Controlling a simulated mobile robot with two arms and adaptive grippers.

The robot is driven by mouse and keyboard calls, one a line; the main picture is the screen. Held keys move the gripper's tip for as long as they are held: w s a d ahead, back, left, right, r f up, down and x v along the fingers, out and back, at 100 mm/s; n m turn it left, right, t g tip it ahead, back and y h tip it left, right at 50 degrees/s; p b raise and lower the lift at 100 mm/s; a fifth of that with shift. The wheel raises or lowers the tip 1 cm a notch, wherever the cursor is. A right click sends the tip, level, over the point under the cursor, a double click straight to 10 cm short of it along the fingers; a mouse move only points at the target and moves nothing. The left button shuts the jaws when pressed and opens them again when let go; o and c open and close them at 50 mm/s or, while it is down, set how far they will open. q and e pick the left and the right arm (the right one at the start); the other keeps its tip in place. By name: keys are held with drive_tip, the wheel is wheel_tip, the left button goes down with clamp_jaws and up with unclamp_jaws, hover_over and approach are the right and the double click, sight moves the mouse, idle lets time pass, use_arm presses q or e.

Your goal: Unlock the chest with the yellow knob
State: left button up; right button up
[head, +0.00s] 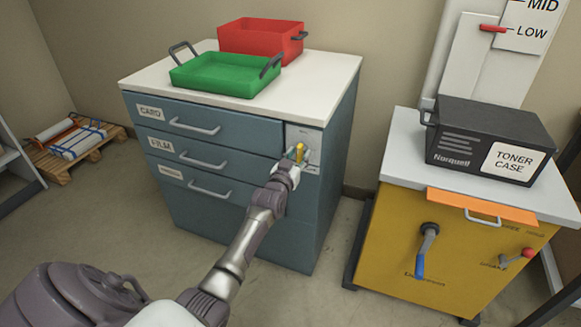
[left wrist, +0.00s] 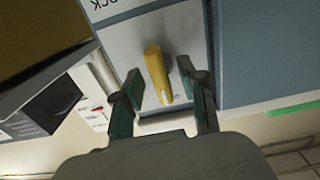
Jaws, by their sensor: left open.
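The blue chest (head: 185,160) has several drawers with grey handles, labelled CARD and FILM on the upper ones. A pale lock plate (head: 308,133) is at the right end of its top drawer row. The yellow knob (head: 300,151) sticks out of this plate; it also shows in the left wrist view (left wrist: 157,73). My left gripper (head: 294,157) is at the knob. In the left wrist view its green-padded fingers (left wrist: 158,82) are open, one on each side of the knob, with gaps visible. My right gripper is not in view.
A green tray (head: 222,90) and a red bin (head: 258,38) stand on the chest's white top (head: 322,75). To the right, a yellow cabinet (head: 400,240) carries a black toner case (head: 460,155). Floor shows between chest and cabinet.

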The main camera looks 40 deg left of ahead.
use_arm(q)
drive_tip(key=v, duration=1)
drive_tip(key=shift+s, duration=0.25)
drive_tip(key=shift+r, duration=0.1)
